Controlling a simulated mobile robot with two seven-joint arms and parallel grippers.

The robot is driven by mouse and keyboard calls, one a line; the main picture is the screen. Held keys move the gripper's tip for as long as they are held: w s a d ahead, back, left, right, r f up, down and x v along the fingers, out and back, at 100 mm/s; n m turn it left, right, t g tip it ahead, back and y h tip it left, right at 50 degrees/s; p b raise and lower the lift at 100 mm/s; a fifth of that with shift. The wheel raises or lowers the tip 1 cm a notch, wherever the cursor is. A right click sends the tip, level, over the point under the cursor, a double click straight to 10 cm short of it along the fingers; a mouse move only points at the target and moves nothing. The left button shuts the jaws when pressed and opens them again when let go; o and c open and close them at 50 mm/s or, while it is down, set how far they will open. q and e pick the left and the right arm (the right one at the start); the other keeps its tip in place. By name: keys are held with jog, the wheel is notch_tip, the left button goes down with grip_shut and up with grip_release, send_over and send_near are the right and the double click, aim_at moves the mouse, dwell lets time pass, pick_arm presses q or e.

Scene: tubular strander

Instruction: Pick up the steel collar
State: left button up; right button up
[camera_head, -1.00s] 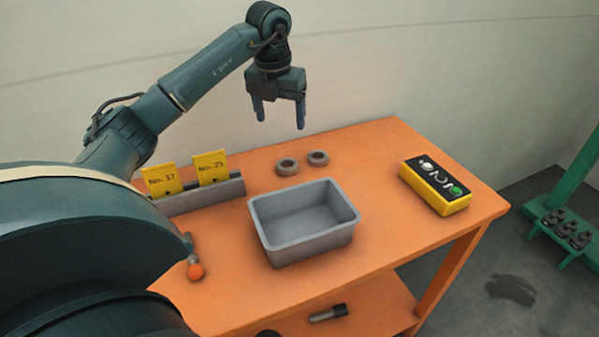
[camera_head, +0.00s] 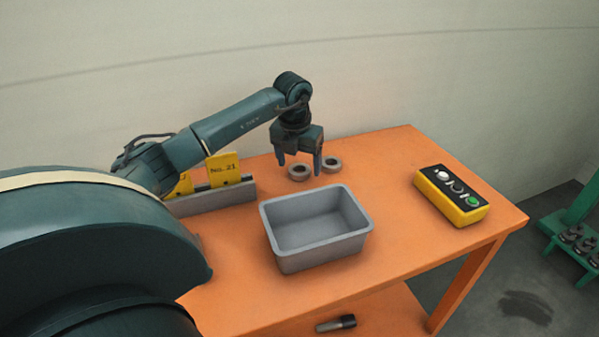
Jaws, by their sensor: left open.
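Two small grey rings stand close together behind the bin on the orange table; either may be the steel collar, and I cannot tell which. The left ring (camera_head: 299,173) lies just under and between the fingers of my left gripper (camera_head: 299,168). The right ring (camera_head: 332,164) lies just to the right of the right finger. My left gripper is open, pointing down, with nothing between its fingers that I can see held. Whether the fingertips touch the table is not clear. My right gripper is not in view.
A grey open bin (camera_head: 317,255) stands empty in front of the rings. A yellow control box (camera_head: 452,197) with buttons is at the right of the orange table (camera_head: 400,235). A grey holder (camera_head: 215,201) with yellow number cards stands at the left. A dark-ended tool (camera_head: 336,324) lies below.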

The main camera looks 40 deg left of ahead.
pick_arm(q)
jog(key=shift+w+f, duration=0.1)
jog(key=shift+f, duration=0.5)
jog(key=shift+c, duration=0.3)
jog(key=shift+r, duration=0.1)
jog(key=c, duration=1.1)
jog(key=shift+c, duration=0.2)
